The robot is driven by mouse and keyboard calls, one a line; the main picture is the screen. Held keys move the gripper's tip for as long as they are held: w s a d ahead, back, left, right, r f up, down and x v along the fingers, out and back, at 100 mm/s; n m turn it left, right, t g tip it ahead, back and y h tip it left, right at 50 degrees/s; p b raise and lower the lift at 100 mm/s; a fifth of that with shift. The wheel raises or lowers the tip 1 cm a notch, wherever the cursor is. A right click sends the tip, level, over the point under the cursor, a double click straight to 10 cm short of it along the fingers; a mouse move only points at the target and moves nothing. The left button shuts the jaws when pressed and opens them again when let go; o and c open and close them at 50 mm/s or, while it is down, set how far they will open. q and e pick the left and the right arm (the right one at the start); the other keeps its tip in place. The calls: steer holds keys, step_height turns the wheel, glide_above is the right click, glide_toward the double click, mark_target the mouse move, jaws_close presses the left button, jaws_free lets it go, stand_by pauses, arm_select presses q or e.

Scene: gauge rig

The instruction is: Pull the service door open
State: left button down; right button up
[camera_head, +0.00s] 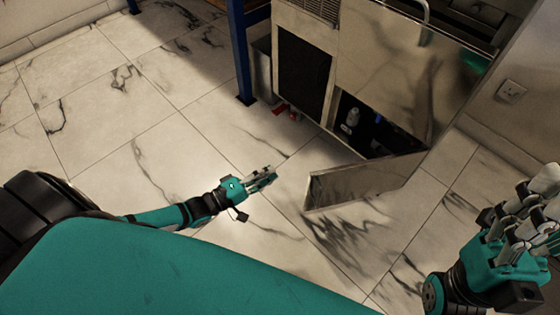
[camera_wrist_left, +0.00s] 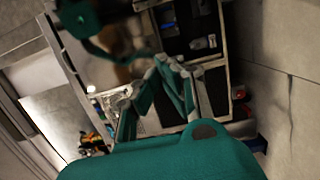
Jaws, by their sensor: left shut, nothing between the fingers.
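The service door (camera_head: 365,183) is a shiny metal panel low on the metal cabinet (camera_head: 395,65). It stands swung outward, hinged at its right end, with its free edge out over the floor. Behind it the dark opening (camera_head: 372,125) shows a few small items inside. My left gripper (camera_head: 272,172) is shut and empty, left of the door's free edge and apart from it. Its fingers also show in the left wrist view (camera_wrist_left: 165,88), in front of dark shelves. My right gripper (camera_head: 530,205) is at the far right; its finger opening is unclear.
A dark grille (camera_head: 303,72) is left of the opening. A blue post (camera_head: 240,55) stands further left, with small red items (camera_head: 285,112) on the floor near it. A wall with a socket (camera_head: 511,90) is at right. The marble floor left of the door is clear.

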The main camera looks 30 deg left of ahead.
arm_select(q)
steer(key=b+x, duration=0.3)
steer(key=x, duration=0.7)
steer(key=shift+s+d, duration=0.65)
steer(key=shift+s, duration=0.2)
steer(key=shift+s+d, duration=0.65)
steer(key=shift+s, duration=0.25)
